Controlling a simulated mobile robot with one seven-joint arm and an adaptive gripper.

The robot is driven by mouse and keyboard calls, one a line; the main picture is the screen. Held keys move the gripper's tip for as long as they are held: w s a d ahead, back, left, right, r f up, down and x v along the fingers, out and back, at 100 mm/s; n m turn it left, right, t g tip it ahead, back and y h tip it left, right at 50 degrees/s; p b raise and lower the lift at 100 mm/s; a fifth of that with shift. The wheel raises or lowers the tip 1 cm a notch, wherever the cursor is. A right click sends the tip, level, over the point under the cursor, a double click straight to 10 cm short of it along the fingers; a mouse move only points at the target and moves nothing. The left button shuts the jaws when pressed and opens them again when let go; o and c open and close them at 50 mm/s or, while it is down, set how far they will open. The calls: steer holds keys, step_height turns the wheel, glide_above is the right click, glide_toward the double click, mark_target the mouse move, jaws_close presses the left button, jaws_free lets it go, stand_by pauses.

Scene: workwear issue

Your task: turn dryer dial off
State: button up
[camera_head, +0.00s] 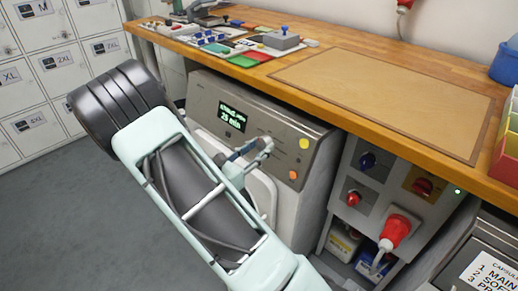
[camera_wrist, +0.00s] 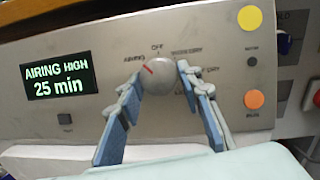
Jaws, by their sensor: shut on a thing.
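The dryer dial (camera_wrist: 159,80) is a round grey knob on the dryer's front panel in the wrist view. Its red mark points up and left, toward the printed AIRING label; OFF is printed above the knob. My gripper (camera_wrist: 160,72) is shut on the dial, with one blue-padded finger on each side. The dryer display (camera_wrist: 58,80) reads AIRING HIGH, 25 min. In the head view my gripper (camera_head: 264,148) is at the panel of the dryer (camera_head: 204,92), and I cannot make out the dial there.
A yellow button (camera_wrist: 250,18) and an orange button (camera_wrist: 254,99) sit right of the dial. The wooden counter (camera_head: 345,55) overhangs the dryer. A panel with red and blue sockets and a red plug (camera_head: 396,230) stands to the right. Grey lockers (camera_head: 80,68) stand at left.

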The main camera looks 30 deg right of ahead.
steer(key=m, duration=0.2)
steer(key=m+g+b, duration=0.1)
steer(key=m, duration=0.1)
steer(key=shift+w+f+m+g+h, duration=0.1)
steer(key=shift+w+m+g+h, duration=0.05)
steer(key=shift+m+g+h, duration=0.2)
steer(key=shift+w+a+m+g+h+b, duration=0.2)
steer(key=shift+m+g, duration=0.3)
steer(key=shift+m, duration=0.8)
steer(key=shift+s+d+m+g+h+b, duration=0.1)
steer(key=shift+m+g+b, duration=0.3)
steer(key=shift+m, duration=1.15)
steer(key=o, duration=1.2)
steer(key=shift+c, duration=0.2)
steer(key=v, duration=1.2)
steer(key=shift+w+r, duration=0.1)
steer(key=shift+r, duration=0.15)
